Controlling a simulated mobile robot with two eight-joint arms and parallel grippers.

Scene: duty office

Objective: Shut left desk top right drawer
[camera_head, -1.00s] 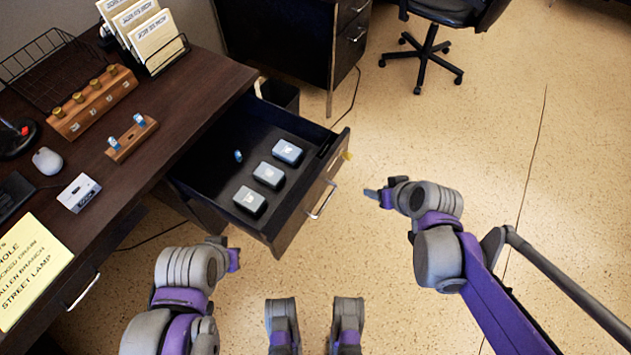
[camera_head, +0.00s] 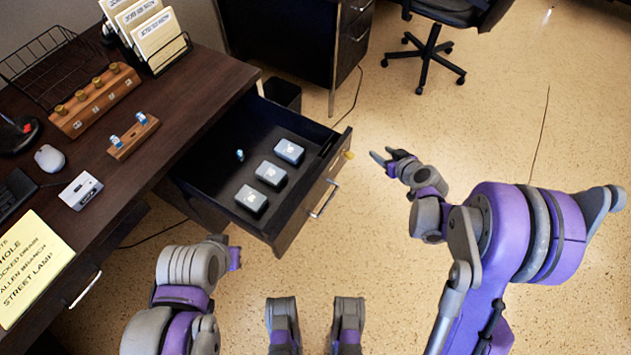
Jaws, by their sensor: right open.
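The open drawer (camera_head: 228,195) of the left desk (camera_head: 180,108) is pulled far out and holds several small grey-blue boxes (camera_head: 271,173) and a small blue item. Its front panel (camera_head: 303,208) has a metal handle (camera_head: 326,200) and faces right. My right gripper (camera_head: 380,157) is open and empty, to the right of the drawer front and apart from it. My left arm is folded below the drawer, near the bottom of the view. A small purple part shows at its end, but the left gripper's fingers are not clearly visible.
On the desk are a wooden stamp rack (camera_head: 95,100), a smaller wooden holder (camera_head: 133,138), a mouse (camera_head: 49,158), a yellow sign (camera_head: 32,266) and a file rack (camera_head: 165,50). A dark cabinet (camera_head: 295,45) and an office chair (camera_head: 455,12) stand behind. The floor right of the drawer is clear.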

